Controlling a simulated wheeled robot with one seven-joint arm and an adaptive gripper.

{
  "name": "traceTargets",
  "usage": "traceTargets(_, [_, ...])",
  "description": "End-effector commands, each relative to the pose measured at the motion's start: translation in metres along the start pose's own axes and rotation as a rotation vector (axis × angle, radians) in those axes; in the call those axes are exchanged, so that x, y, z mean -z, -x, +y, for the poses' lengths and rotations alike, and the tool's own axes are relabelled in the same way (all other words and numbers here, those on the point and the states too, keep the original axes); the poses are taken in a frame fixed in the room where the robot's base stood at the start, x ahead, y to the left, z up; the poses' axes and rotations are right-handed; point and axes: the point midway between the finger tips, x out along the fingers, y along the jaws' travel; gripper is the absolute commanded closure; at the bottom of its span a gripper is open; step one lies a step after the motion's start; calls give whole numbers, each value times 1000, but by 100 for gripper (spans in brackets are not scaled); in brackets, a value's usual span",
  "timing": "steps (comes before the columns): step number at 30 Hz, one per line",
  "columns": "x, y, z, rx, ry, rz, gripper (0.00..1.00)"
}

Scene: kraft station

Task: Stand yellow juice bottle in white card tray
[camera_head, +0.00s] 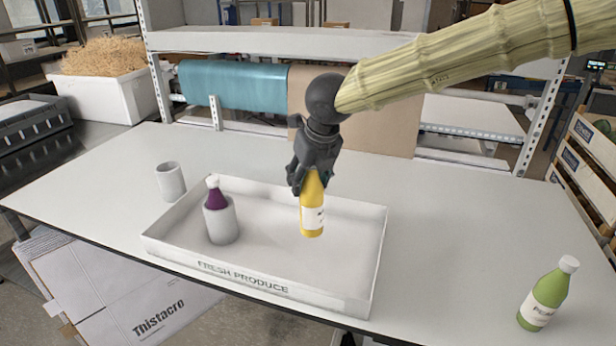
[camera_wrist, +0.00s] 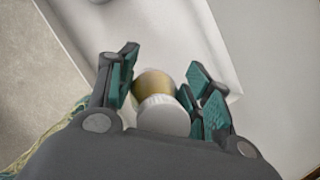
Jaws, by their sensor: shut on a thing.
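The yellow juice bottle (camera_head: 312,212) is upright, its top hidden in my gripper (camera_head: 310,180) in the head view. In the wrist view the bottle's pale cap and yellow shoulder (camera_wrist: 155,84) sit between the two teal-padded fingers of my gripper (camera_wrist: 160,88), which is shut on it. The white card tray (camera_head: 352,297), marked FRESH PRODUCE, lies on the table. The bottle is over the tray's inside, right of its middle. I cannot tell whether its base touches the tray floor. The tray's wall also shows in the wrist view (camera_wrist: 235,98).
A purple bottle (camera_head: 216,196) stands in a grey-white cup (camera_head: 221,224) in the tray's left part. Another cup (camera_head: 171,182) stands outside, behind left. A green bottle (camera_head: 548,293) stands at the table's right front. The table (camera_head: 440,225) between tray and green bottle is clear.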

Motion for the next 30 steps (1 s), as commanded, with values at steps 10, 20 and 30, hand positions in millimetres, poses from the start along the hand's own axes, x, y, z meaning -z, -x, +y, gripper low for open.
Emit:
traceTargets(10, [6,-14,1,-1,0,-2,100])
traceTargets(20, [11,-28,1,0,1,-3,100])
traceTargets(30, [16,-41,1,-1,0,-5,100])
